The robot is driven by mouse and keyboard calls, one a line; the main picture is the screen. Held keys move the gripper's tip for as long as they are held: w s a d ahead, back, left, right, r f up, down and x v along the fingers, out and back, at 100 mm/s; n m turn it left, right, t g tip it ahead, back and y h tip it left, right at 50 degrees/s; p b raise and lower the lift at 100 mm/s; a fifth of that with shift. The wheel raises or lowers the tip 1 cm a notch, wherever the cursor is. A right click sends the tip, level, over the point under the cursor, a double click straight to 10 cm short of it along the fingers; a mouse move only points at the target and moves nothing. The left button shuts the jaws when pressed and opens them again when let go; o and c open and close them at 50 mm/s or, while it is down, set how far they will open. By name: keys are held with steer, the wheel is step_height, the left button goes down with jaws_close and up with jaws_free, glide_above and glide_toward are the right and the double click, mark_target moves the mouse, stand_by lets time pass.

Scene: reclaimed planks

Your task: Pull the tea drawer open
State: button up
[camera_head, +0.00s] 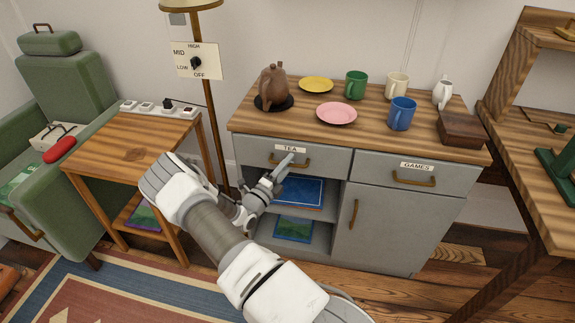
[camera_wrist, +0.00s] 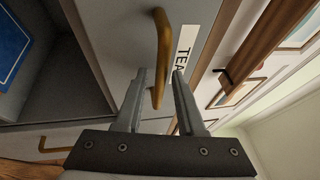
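The grey tea drawer (camera_head: 334,160) is at the upper left of the cabinet, under a "TEA" label, and looks shut. Its brass handle (camera_head: 302,164) is partly covered by my gripper (camera_head: 284,170) in the head view. In the wrist view, the drawer front (camera_wrist: 118,28) fills the upper middle, and the handle (camera_wrist: 161,40) runs down toward my gripper (camera_wrist: 161,82). The fingers are apart, with the handle's lower end between them. Whether either finger touches it is unclear.
The games drawer (camera_head: 385,174) is to the right, above a cupboard door (camera_head: 380,225). Open shelves below hold blue items (camera_head: 300,192). Mugs, plates and a teapot (camera_head: 273,85) stand on the cabinet top. A side table (camera_head: 125,150) and lamp pole (camera_head: 212,125) are left.

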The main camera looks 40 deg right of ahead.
jaws_close()
stand_by(1.2)
